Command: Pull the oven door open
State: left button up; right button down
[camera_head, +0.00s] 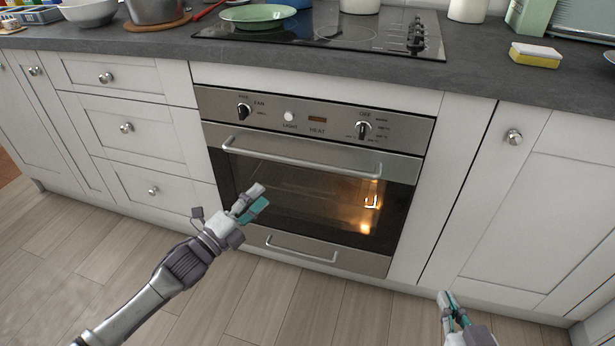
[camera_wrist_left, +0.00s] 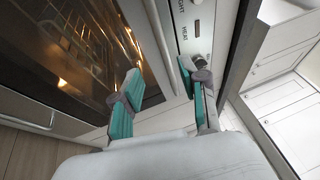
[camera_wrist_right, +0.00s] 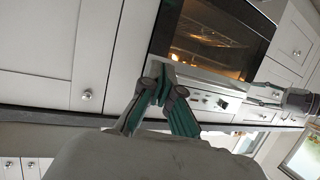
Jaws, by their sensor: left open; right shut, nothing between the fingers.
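The oven door (camera_head: 280,185) is closed, with a dark glass window and a warm light behind it. Its silver bar handle (camera_head: 300,160) runs across the top of the door. My left gripper (camera_head: 251,203) is open and empty in front of the door's left part, lower in the picture than the handle. In the left wrist view the handle (camera_wrist_left: 160,35) shows between the fingertips (camera_wrist_left: 158,75), apparently beyond them; the distance is hard to judge. My right gripper (camera_head: 447,302) is shut and empty at the lower right, away from the handle; its closed fingertips show in the right wrist view (camera_wrist_right: 165,75).
A control panel (camera_head: 315,120) with knobs sits above the door, and a lower drawer (camera_head: 318,250) with its own handle sits below. White cabinets (camera_head: 515,215) flank the oven. The slate worktop (camera_head: 480,65) bears a plate (camera_head: 258,14) and a sponge (camera_head: 535,57). The wood floor (camera_head: 270,305) is clear.

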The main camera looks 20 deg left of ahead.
aim_at(296, 159)
pick_arm(q)
jog(key=shift+b+x, duration=1.4)
jog(key=shift+x, duration=5.55)
pick_arm(e)
notch_tip(296, 159, up, 12)
jog(key=a+t+y, duration=0.1)
jog(key=t+y, duration=0.2)
jog(key=t, duration=0.5)
jog(key=shift+a+r, duration=0.15)
jog(key=shift+a, duration=0.25)
pick_arm(q)
jog(key=shift+d+r, duration=0.1)
pick_arm(e)
jog(key=shift+w, duration=0.1)
pick_arm(q)
grip_shut()
